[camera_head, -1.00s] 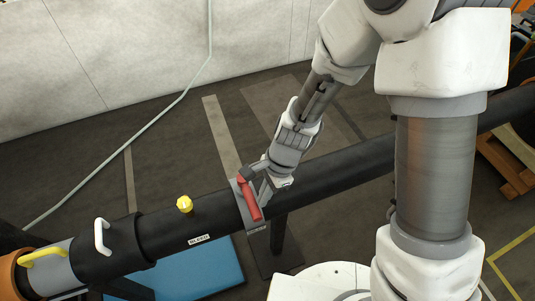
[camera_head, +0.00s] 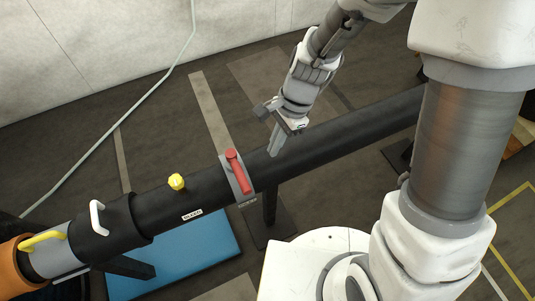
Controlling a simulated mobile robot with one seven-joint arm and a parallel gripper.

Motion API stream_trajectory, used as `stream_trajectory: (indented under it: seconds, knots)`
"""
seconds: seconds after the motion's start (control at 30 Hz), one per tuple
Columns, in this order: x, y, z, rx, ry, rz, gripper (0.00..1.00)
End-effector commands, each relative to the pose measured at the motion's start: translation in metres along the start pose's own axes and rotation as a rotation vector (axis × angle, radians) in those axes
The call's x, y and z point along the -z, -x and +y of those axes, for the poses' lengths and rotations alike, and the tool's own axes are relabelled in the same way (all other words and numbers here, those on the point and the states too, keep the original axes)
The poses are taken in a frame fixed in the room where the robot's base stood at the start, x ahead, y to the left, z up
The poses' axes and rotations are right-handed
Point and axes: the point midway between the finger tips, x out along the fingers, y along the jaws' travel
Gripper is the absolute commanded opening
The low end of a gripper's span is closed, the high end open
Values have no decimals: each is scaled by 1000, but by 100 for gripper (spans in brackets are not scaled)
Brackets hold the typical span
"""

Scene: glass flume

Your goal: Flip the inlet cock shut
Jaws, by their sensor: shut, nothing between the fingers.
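The red lever handle (camera_head: 239,172) sits on a grey collar around the black pipe (camera_head: 337,136), and it lies across the pipe's length. Small lettering is on the collar's lower edge, too small to read. My gripper (camera_head: 274,147) is to the right of the red lever and apart from it, its fingers pointing down toward the pipe. The fingers are shut with nothing between them. The lever is in full view.
Left along the pipe are a yellow knob (camera_head: 177,182) beside a label reading BLEED, a white handle (camera_head: 98,217) and a yellow handle (camera_head: 40,240). A blue mat (camera_head: 185,262) lies below. A pale hose (camera_head: 110,130) runs along the wall.

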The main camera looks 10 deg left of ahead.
Motion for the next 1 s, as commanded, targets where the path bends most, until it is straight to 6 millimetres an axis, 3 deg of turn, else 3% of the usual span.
stream_trajectory:
  seconds: [0.2, 0.83, 1.0]
  knots:
    - [0, 23, 0, 0, -1, 0, 0]
    - [0, 25, 1, 0, 0, 0, 0]
    - [5, 46, 4, 34, 59, 26, 0]
